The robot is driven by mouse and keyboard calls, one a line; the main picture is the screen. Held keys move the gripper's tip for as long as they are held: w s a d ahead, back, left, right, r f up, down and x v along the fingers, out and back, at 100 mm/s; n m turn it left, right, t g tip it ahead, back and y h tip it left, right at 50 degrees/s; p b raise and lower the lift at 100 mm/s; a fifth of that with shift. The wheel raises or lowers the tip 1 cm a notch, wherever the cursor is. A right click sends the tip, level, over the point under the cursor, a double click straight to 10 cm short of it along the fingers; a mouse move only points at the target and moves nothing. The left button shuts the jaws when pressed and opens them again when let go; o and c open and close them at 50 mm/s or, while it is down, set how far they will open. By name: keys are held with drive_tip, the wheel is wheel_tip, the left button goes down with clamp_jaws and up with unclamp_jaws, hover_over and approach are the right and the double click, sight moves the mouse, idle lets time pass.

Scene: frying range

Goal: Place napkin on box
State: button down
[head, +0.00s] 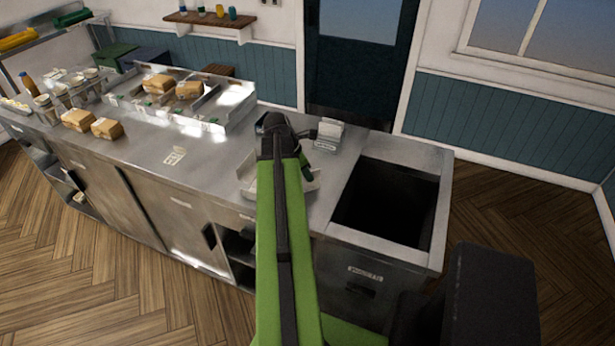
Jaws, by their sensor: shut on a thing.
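My gripper (303,140) is at the far end of my green arm, over the counter's right part. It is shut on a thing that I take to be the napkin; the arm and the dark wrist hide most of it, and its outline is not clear. A pale open box (250,188) sits on the counter beneath the wrist. Its middle is hidden by my arm, and its right edge shows on the other side. I cannot tell whether the held thing touches the box.
A small grey-white holder (329,132) stands close to the right of my gripper. A dark open bin (390,204) is set into the counter's right end. A flat paper (175,156) lies on clear steel. Brown packages (78,120) and a metal tray (225,118) are at left.

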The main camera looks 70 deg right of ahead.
drive_tip(key=shift+f, duration=0.25)
drive_tip(key=c, duration=1.6)
unclamp_jaws()
drive_tip(key=shift+r, duration=0.15)
drive_tip(key=shift+r, duration=0.2)
drive_tip(key=p+v, duration=1.1)
drive_tip(key=shift+w+r, duration=0.15)
drive_tip(key=shift+r, duration=0.2)
drive_tip(key=shift+a, duration=0.1)
